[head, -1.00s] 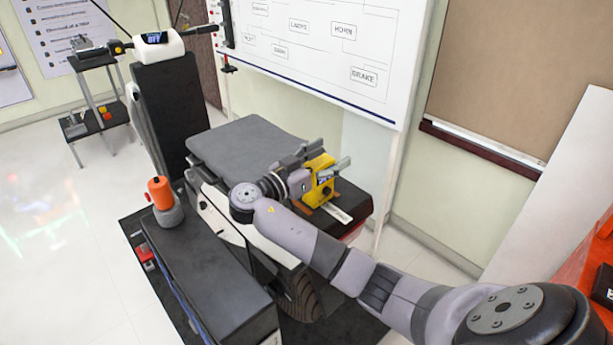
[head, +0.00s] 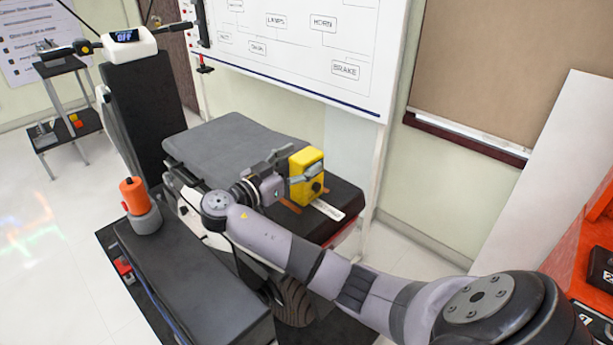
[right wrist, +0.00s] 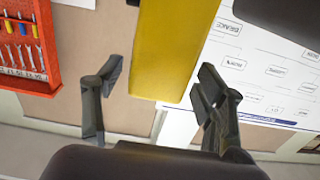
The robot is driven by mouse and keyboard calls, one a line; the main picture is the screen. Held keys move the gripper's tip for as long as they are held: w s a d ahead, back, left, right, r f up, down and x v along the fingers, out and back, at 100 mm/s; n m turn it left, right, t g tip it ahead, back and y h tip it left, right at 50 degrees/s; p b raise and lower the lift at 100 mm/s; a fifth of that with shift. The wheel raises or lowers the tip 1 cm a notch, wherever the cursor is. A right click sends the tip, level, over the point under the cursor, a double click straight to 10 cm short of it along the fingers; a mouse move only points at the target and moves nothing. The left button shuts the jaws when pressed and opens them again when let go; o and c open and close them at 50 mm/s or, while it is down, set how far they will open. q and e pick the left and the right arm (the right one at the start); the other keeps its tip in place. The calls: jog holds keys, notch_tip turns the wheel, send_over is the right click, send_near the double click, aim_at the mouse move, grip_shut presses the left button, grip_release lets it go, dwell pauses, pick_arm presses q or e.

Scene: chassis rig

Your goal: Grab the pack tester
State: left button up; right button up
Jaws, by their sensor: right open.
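The pack tester, a yellow box (head: 308,163) with a dark knob, stands on the dark rear deck of the chassis rig in the head view. My right gripper (head: 288,165) is open beside its left side, with one finger in front of the box's near part. In the right wrist view the yellow box (right wrist: 175,50) fills the top middle, between and beyond the spread fingers of the right gripper (right wrist: 160,84). Gaps show on both sides, and the gripper holds nothing. The box's far side is hidden. My left gripper is not in view.
A white strip (head: 328,210) lies before the tester. A grey padded seat (head: 225,145) is left of it, and a whiteboard (head: 300,45) stands behind. An orange-topped item (head: 133,195) sits on the near dark box (head: 195,285). Red tool panel (right wrist: 28,50) shows in the wrist view.

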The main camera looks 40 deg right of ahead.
aim_at(317, 153)
jog(key=d+p, duration=0.2)
jog(key=d, duration=0.2)
jog(key=shift+w+d+p, duration=0.1)
jog(key=shift+d+p, duration=0.25)
jog(key=shift+p, duration=0.05)
jog(key=shift+d+f, duration=0.15)
jog(key=shift+d, duration=0.45)
jog(key=shift+f, duration=0.1)
jog(key=shift+c, duration=0.4)
grip_shut()
